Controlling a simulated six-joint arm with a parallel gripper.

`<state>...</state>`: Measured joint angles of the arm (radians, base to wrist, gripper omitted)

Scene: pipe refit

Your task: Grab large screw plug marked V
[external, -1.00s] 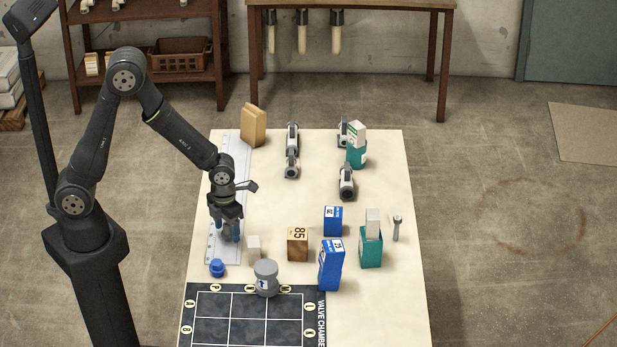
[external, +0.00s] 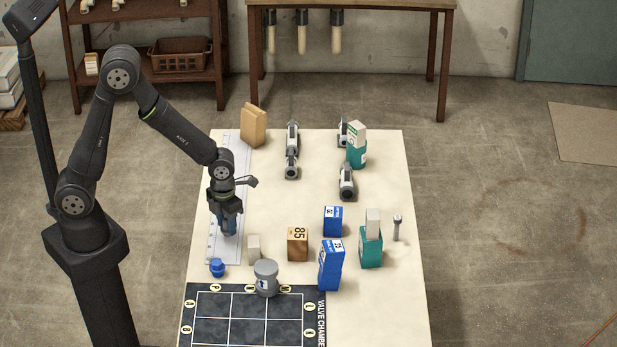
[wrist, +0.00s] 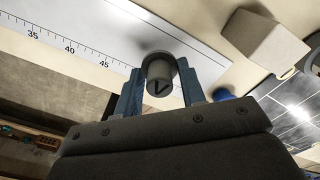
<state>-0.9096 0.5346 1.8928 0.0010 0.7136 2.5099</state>
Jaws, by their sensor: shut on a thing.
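The large screw plug marked V (wrist: 159,76) is a grey round plug with a dark V on its end, seen in the wrist view between the two blue fingers. My gripper (wrist: 160,90) is shut on it. In the external view my gripper (external: 228,224) points down over the ruler strip at the table's left side, and its fingers and body hide the plug there. I cannot tell whether the plug touches the table.
A white ruler strip (external: 231,160) lies under my gripper. A blue cap (external: 217,267), a pale block (external: 253,247), a grey jar-like piece (external: 265,277) and a wooden block 85 (external: 297,243) stand nearby. The dark valve chamber grid (external: 248,328) is at the front.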

